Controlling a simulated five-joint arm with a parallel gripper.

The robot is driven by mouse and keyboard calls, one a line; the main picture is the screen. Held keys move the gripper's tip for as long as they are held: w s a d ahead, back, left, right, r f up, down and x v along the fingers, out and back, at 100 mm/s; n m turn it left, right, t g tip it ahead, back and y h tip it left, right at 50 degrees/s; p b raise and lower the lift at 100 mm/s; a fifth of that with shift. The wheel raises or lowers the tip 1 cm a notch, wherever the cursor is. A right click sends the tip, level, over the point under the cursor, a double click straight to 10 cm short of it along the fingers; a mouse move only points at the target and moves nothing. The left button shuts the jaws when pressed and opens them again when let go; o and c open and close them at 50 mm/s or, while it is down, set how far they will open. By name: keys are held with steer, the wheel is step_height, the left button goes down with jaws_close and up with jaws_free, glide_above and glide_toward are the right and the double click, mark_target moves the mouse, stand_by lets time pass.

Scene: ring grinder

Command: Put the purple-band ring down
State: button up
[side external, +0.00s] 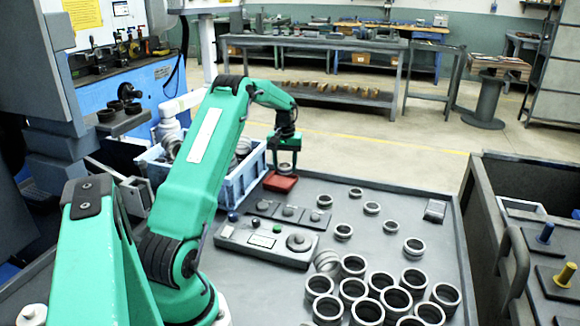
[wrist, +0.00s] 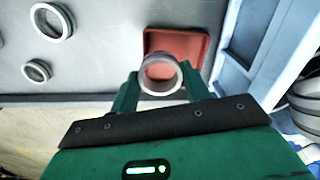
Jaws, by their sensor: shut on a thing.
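My gripper (side external: 284,148) is shut on a grey metal ring, the purple-band ring (wrist: 145,85), and points down over the red tray. In the wrist view the ring sits between the two green fingertips (wrist: 159,88), its opening facing the camera. The ring also shows small below the fingers in the side view (side external: 285,168). A faint purplish tint shows on it in the wrist view. The shallow red tray (side external: 273,184) lies at the far left corner of the grey table; it also shows behind the ring in the wrist view (wrist: 193,43). I cannot tell whether the ring touches the tray.
A blue crate (side external: 238,183) holding rings stands just left of the tray. Several loose rings (side external: 366,309) cover the table's front right. A grey control box (side external: 266,243) with a knob lies in front of the tray.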

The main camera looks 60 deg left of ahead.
mark_target(281, 183)
steer(key=shift+s+a+f, duration=0.2)
steer(key=shift+a+f, duration=0.15)
steer(key=shift+a, duration=0.25)
steer(key=shift+s+a+f, duration=0.15)
steer(key=shift+a+f, duration=0.2)
steer(key=shift+a, duration=0.25)
steer(key=shift+f, duration=0.1)
steer(key=shift+f, duration=1.9)
steer(key=shift+f, duration=0.15)
steer(key=o, duration=0.9)
steer(key=shift+c, duration=0.2)
